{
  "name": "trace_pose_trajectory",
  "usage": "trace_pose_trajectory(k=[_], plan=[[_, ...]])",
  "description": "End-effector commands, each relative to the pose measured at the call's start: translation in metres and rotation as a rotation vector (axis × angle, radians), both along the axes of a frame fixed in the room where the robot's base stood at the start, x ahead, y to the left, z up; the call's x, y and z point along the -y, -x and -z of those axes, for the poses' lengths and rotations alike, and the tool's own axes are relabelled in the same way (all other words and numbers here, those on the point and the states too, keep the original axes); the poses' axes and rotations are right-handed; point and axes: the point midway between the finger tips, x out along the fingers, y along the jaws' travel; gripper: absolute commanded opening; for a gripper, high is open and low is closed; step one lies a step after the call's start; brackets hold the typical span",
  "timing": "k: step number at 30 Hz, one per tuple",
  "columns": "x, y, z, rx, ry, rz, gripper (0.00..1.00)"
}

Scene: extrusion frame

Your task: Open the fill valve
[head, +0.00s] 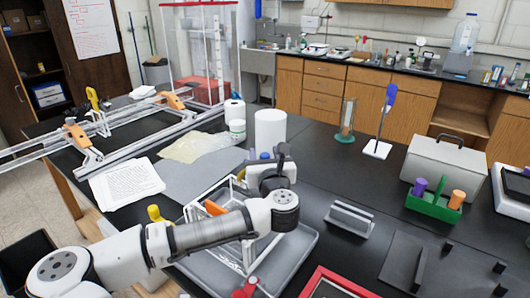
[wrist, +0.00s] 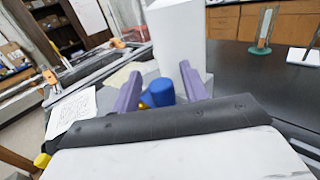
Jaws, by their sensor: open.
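My gripper (wrist: 159,74) is open, with its two purple fingers apart. In the wrist view a blue rounded knob (wrist: 160,91) with a yellow part beside it shows between the fingers, with no clear contact. In the head view a bit of blue (head: 265,155) shows just behind my gripper (head: 270,178), which hides most of it. It appears to be the same knob. No label marks it as the fill valve. My arm reaches over a white extrusion frame (head: 247,256) in a grey tray (head: 302,246). Yellow (head: 155,213) and red (head: 245,289) knobs show near the tray.
A white cylinder (head: 270,130) stands just beyond my gripper. Papers (head: 125,184) and a metal rail frame (head: 120,150) lie to the left. A grey toolbox (head: 445,168) and a green caddy (head: 434,205) stand at right.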

Motion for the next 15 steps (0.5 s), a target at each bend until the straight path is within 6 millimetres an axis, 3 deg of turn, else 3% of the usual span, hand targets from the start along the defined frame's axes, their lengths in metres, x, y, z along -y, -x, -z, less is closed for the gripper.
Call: trace_pose_trajectory(k=[6, 15], plan=[[0.0002, 0.0, 0.0002, 0.0, 0.0, 0.0, 0.43], [0.0001, 0.0002, 0.0, 0.0, 0.001, 0.0, 0.04]])
